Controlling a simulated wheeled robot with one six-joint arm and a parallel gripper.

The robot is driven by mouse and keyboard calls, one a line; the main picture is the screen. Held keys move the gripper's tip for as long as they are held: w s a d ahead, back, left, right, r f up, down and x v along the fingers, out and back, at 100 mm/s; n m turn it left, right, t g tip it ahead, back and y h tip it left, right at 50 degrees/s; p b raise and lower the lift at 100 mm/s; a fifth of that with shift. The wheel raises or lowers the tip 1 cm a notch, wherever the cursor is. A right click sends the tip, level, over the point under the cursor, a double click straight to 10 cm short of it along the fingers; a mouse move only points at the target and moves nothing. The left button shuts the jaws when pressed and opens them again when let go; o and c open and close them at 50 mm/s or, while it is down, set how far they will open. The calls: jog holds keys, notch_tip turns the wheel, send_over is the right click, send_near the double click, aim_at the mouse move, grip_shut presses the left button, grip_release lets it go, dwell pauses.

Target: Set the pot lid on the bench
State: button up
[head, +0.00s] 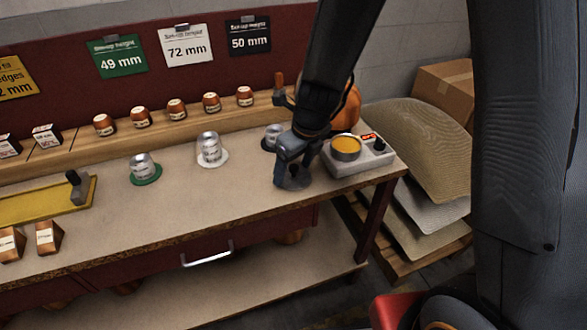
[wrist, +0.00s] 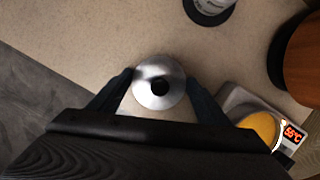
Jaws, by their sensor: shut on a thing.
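The pot lid is a round silver disc with a dark knob in the middle. In the wrist view the lid (wrist: 159,99) sits between the fingers of my gripper (wrist: 158,92), which is shut on it. In the head view my gripper (head: 290,172) points down over the bench (head: 235,205) near its right front, with the lid (head: 294,184) at its tips, dark and partly covered. The lid looks flat and very low over the bench top; I cannot tell whether it touches.
A heater-like unit (head: 375,158) with a yellow top and red display stands just right of my gripper. A copper pot (head: 350,108) is behind my arm. Silver weights on white (head: 211,150) and green (head: 143,168) bases stand left.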

aim_at(303, 182)
jog(key=shift+f, duration=0.1)
jog(key=o, duration=1.1)
jog(key=shift+c, duration=0.2)
jog(key=p+v, duration=0.3)
jog(key=v, duration=0.9)
jog(key=s+d+n+h, duration=0.1)
jog(key=s+d+n, duration=0.5)
jog(key=n, duration=0.8)
jog(key=s+d+f+n+g, duration=0.1)
jog(key=s+d+n, duration=0.5)
jog(key=n, duration=0.8)
jog(key=shift+d+f+g+h, duration=0.3)
jog(key=shift+d+h, duration=0.1)
jog(key=shift+d, duration=0.1)
